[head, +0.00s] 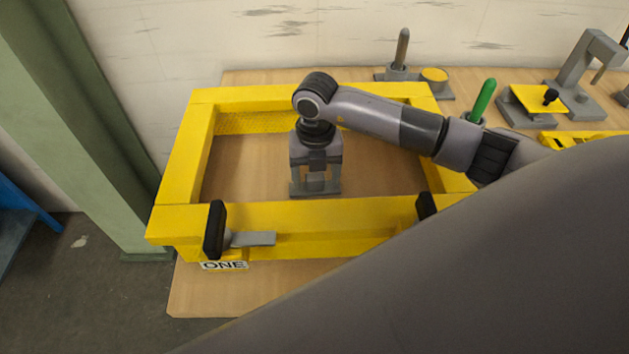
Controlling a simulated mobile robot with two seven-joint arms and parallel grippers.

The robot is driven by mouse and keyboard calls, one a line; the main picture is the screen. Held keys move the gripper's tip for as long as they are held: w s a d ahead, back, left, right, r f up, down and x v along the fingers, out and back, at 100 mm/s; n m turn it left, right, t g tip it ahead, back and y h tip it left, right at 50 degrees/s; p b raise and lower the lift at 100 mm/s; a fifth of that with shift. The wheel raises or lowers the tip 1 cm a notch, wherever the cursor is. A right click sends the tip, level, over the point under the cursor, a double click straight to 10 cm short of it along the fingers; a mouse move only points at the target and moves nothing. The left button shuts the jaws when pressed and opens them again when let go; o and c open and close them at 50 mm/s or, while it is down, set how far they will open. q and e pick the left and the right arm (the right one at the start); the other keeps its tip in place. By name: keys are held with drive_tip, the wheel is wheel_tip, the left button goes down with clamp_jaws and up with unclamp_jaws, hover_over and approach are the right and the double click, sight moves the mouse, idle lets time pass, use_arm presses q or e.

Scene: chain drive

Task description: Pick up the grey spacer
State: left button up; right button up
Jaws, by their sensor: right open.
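My right gripper (315,188) points straight down inside the yellow frame (170,190), near the middle of its opening. Its jaws are apart, with wood-coloured surface showing between them. I see no clear grip on anything, and its fingertips and any small grey part there are hard to tell apart. I cannot single out the grey spacer with certainty. A grey collar (398,68) sits around the foot of an upright dark rod at the back. My left gripper is not in view.
The frame's bars surround my right gripper. A green handle (482,100) and a grey stand (582,75) are at the back right. A green post (85,120) stands left.

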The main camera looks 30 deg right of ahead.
drive_tip(key=shift+f, duration=0.6)
drive_tip(key=c, duration=1.1)
drive_tip(key=shift+r, duration=0.1)
drive_tip(key=shift+c, duration=0.2)
